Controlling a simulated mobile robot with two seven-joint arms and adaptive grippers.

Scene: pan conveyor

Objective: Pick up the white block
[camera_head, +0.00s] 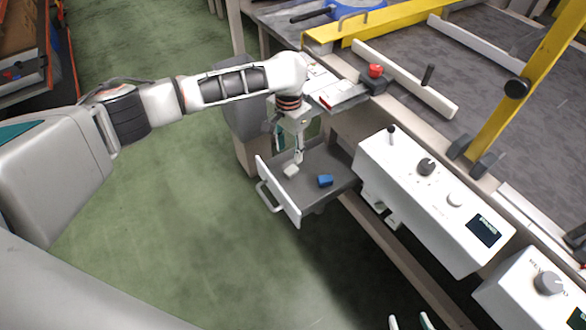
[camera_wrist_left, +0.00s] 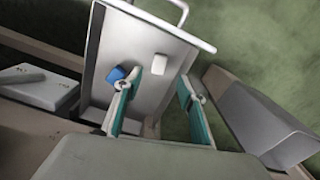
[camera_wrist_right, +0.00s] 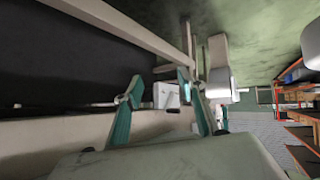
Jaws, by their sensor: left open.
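The white block (camera_head: 291,170) lies on the floor of the open drawer (camera_head: 318,200), near its front panel. It also shows in the left wrist view (camera_wrist_left: 159,67). A blue block (camera_head: 325,181) lies to its right in the head view. My left gripper (camera_head: 298,152) is open and empty, pointing down above the drawer. In the left wrist view the white block shows between and beyond the fingertips (camera_wrist_left: 160,82), apart from both. My right gripper (camera_head: 409,321) shows only its fingertips at the bottom edge; they stand apart and empty in the right wrist view (camera_wrist_right: 160,85).
The drawer's front panel (camera_head: 278,192) and handle (camera_head: 268,197) stick out over the green floor. A white control box (camera_head: 430,200) with knobs stands right of the drawer. The conveyor bench with a red button (camera_head: 376,70) is above.

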